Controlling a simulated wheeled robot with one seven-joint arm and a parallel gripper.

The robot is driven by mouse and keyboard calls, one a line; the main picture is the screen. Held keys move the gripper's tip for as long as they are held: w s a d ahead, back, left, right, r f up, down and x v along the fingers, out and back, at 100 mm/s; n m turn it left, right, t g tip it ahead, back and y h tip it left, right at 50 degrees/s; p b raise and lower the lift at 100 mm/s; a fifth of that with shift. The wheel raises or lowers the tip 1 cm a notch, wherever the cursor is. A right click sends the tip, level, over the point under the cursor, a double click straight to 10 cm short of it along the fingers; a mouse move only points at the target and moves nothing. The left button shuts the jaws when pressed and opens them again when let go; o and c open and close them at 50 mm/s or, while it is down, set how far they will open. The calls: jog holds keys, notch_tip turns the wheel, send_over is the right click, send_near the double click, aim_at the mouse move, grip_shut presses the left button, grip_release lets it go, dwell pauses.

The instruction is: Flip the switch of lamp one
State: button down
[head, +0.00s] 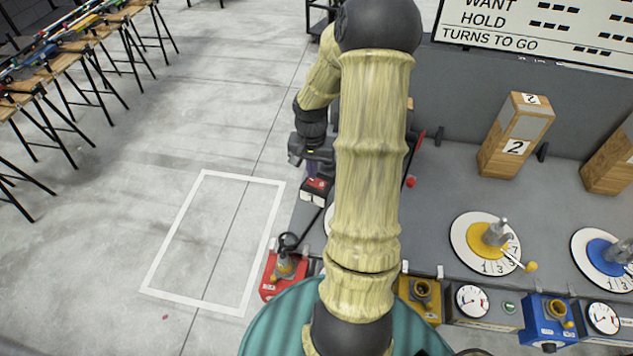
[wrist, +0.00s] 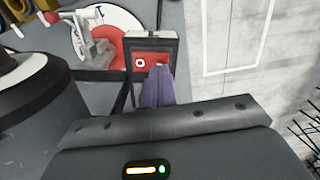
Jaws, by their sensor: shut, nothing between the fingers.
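A switch box with a red rocker plate and a white ring mark (wrist: 143,62) shows in the wrist view. The same red-faced box (head: 317,187) shows in the head view, left of my arm. My gripper, with purple fingers (wrist: 160,72), is shut and empty. Its fingertips overlap the lower right of the red plate in the wrist view; I cannot tell whether they touch it. In the head view my gripper (head: 311,168) is just above the box. Lamp one is not clearly visible; my arm covers that part of the bench.
A wooden lamp marked 2 (head: 516,137) stands on the grey bench. A yellow dial (head: 485,243) and blue dial (head: 604,258) lie in front. A red dial with a grey handle (wrist: 100,48) is beside the switch box. Open floor (head: 210,245) lies left.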

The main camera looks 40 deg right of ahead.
jog(key=shift+w+f+b, duration=0.1)
jog(key=shift+f+b, duration=0.6)
jog(key=shift+f, duration=0.2)
dwell(0.6)
jog(key=shift+r, duration=0.1)
jog(key=shift+r+p, duration=3)
jog(key=shift+r, duration=0.45)
jog(key=shift+a, duration=0.1)
jog(key=s+a+r+n+t+b, duration=0.1)
jog(key=s+a+n+b, duration=0.2)
jog(key=a, duration=0.7)
jog(key=s+a+r+n+t+b, duration=0.1)
jog(key=s+a+n, duration=0.4)
jog(key=a, duration=0.5)
jog(key=shift+s+a+r+n+t+b, duration=0.35)
jog(key=shift+r+n+b, duration=0.2)
jog(key=shift+n+b, duration=0.35)
jog(key=shift+w, duration=0.1)
